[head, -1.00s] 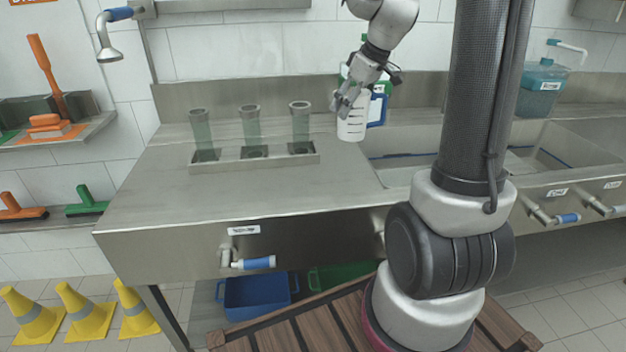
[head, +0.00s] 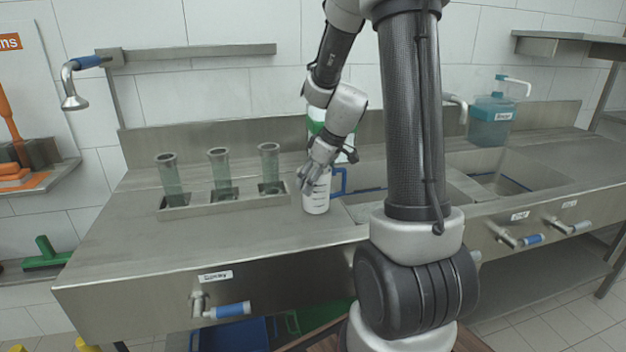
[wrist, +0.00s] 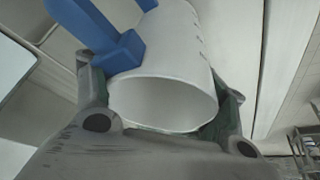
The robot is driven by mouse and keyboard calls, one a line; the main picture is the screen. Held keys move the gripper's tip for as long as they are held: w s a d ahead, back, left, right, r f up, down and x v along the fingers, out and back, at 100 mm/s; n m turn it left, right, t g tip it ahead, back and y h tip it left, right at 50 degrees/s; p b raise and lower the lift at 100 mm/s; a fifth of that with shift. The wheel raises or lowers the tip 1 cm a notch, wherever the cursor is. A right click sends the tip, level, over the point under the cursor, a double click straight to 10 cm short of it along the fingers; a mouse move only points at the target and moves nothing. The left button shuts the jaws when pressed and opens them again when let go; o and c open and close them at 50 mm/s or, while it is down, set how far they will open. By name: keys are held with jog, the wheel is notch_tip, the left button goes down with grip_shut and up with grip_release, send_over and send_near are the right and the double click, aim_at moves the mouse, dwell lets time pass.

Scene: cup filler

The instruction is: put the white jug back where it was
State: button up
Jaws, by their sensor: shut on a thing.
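The white jug (head: 317,196) has a blue handle (head: 339,181) on its right side and dark level marks. It is upright at the steel counter, just right of the tube rack; I cannot tell whether its base touches the counter. My gripper (head: 316,174) is shut on the jug near its top. In the wrist view the jug (wrist: 170,95) fills the space between my two fingers (wrist: 165,108), its open mouth towards the camera and its blue handle (wrist: 100,35) at the upper left. The jug looks empty inside.
A steel rack (head: 228,203) holding three clear tubes stands left of the jug. Sink basins (head: 500,172) lie to the right. A teal pump bottle (head: 490,122) stands at the back right. A green-and-white object (head: 316,122) is partly hidden behind my gripper.

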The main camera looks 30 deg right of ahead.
jog(key=o, duration=1.8)
jog(key=shift+f, duration=0.1)
jog(key=v, duration=1.1)
jog(key=shift+s+r, duration=0.15)
jog(key=shift+r, duration=0.25)
jog(key=s+a+r+m+h, duration=0.1)
jog(key=s+a+r+m, duration=0.1)
jog(key=s, duration=0.8)
jog(key=s+a+r+m+h, duration=0.1)
jog(key=s+a+r+m, duration=0.1)
jog(key=s, duration=0.8)
jog(key=a+m, duration=0.1)
jog(key=a, duration=0.1)
jog(key=shift+s+a+r+m, duration=0.2)
jog(key=shift+s+a+m, duration=0.1)
jog(key=shift+a+m, duration=0.1)
